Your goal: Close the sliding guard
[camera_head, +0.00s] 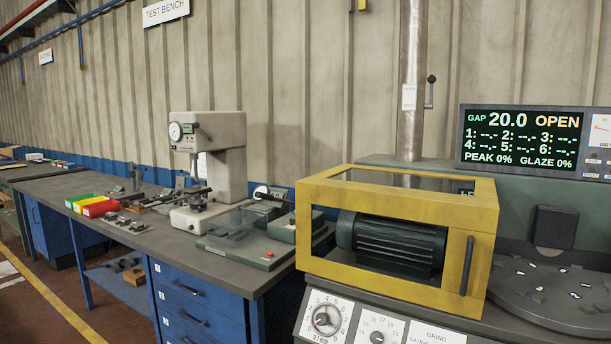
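The sliding guard (322,259) is a yellow box frame with clear panels, on the machine at centre right. It stands over a dark ribbed motor (391,244). A dark vertical handle (467,265) is on its right front post. To its right, a round dark plate (557,294) with small scattered bits lies uncovered. The display (523,137) above reads "GAP 20.0 OPEN". Neither of my grippers is in view.
A control panel with dials (327,319) is below the guard. A grey workbench (95,189) with blue drawers runs to the left, holding a dial-gauge test press (220,165) and coloured bins (99,207). A metal pipe (411,70) rises behind the guard.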

